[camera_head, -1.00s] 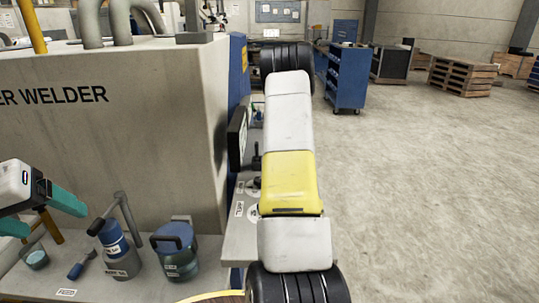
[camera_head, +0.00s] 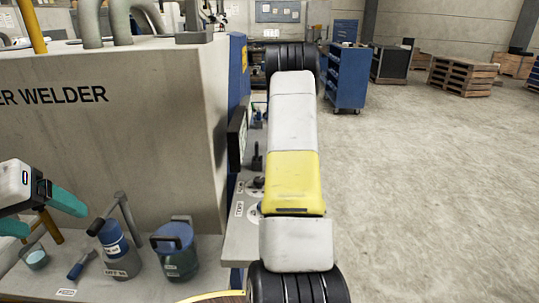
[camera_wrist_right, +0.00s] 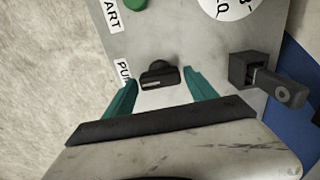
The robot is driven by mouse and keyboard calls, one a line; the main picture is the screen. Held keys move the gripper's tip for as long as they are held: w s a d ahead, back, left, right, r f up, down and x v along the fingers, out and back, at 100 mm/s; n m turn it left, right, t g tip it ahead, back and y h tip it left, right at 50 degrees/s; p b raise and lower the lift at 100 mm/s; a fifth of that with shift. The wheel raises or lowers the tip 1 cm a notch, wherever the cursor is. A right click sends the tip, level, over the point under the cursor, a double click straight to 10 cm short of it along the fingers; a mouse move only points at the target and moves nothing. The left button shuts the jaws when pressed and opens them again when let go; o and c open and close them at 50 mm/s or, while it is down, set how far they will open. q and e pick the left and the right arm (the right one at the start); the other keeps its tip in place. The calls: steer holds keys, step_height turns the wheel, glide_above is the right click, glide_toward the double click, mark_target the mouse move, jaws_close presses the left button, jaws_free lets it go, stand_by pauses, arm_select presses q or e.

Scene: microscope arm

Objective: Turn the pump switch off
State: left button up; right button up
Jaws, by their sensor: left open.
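The pump switch (camera_wrist_right: 160,76) is a black knob on the grey panel (camera_wrist_right: 190,50) in the right wrist view, beside a partly hidden label that starts with "PU" (camera_wrist_right: 123,72). My right gripper (camera_wrist_right: 160,78) is open, with one teal finger on each side of the knob. A small gap shows on both sides; whether the fingers reach down around it I cannot tell. In the head view my right arm hides that gripper. My left gripper (camera_head: 55,220) is open and empty at the left, above the bench.
A dark lever (camera_wrist_right: 268,80) stands right of the switch, and a green button (camera_wrist_right: 135,4) and white dial (camera_wrist_right: 226,8) lie beyond it. The welder housing (camera_head: 110,130) rises left of the panel.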

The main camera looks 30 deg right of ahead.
steer(key=shift+o, duration=0.5)
step_height(320, 180, up, 8)
steer(key=shift+f, duration=0.1)
steer(key=shift+s, duration=0.15)
stand_by(0.5)
